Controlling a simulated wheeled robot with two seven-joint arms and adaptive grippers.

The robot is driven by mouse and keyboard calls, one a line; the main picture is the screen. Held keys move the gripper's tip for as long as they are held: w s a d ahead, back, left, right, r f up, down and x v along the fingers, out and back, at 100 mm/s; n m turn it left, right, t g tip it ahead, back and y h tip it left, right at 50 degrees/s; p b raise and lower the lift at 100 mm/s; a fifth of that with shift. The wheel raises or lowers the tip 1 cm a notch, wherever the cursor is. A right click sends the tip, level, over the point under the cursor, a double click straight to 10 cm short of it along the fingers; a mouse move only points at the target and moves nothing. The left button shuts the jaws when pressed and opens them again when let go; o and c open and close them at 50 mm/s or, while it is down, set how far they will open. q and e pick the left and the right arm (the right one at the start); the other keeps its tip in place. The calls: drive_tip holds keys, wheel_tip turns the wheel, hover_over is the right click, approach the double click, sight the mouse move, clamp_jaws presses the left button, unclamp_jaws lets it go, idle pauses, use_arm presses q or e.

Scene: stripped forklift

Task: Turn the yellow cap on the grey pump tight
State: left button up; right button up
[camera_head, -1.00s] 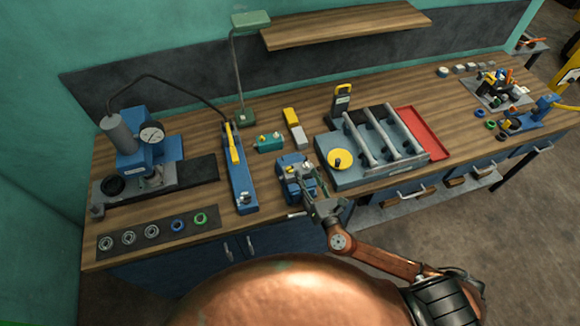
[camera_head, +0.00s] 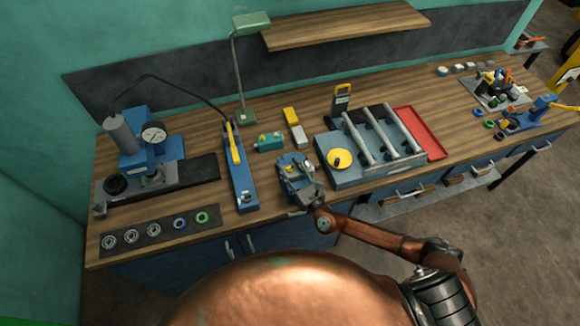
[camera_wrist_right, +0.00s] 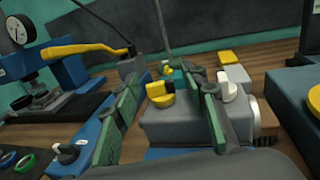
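The grey pump (camera_wrist_right: 178,128) sits in a blue holder at the bench's front edge, also seen in the head view (camera_head: 292,165). Its yellow cap (camera_wrist_right: 160,94) is on top, with a raised grip bar. A white knob (camera_wrist_right: 228,88) stands to the cap's right. My right gripper (camera_head: 306,188) is over the pump's front side in the head view and partly hides it. In the wrist view its two green-padded fingers (camera_wrist_right: 165,90) are spread wide, with the cap seen in the gap between them, apparently untouched. My left gripper is not in view.
A long blue tool with a yellow lever (camera_head: 236,165) lies left of the pump. A teal block (camera_head: 268,142) and a yellow-and-grey piece (camera_head: 293,122) lie behind it. A grey fixture with a yellow disc (camera_head: 340,160) stands close on the right.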

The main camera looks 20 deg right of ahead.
drive_tip(key=shift+c, duration=0.5)
clamp_jaws()
drive_tip(key=shift+a+r+m+h+p, duration=0.1)
drive_tip(key=shift+r+m+h+p, duration=0.1)
drive_tip(key=shift+m+h+p, duration=0.3)
drive_tip(key=shift+m+t+h+p, duration=0.3)
drive_tip(key=shift+m+h+p, duration=0.4)
drive_tip(key=shift+h, duration=0.5)
drive_tip(key=shift+m+h+p, duration=0.3)
drive_tip(key=shift+m+h, duration=0.3)
drive_tip(key=shift+h, duration=0.5)
drive_tip(key=shift+m+h, duration=0.6)
drive_tip(key=shift+h, duration=0.3)
drive_tip(key=shift+o, duration=0.4)
unclamp_jaws()
drive_tip(key=shift+f, duration=0.1)
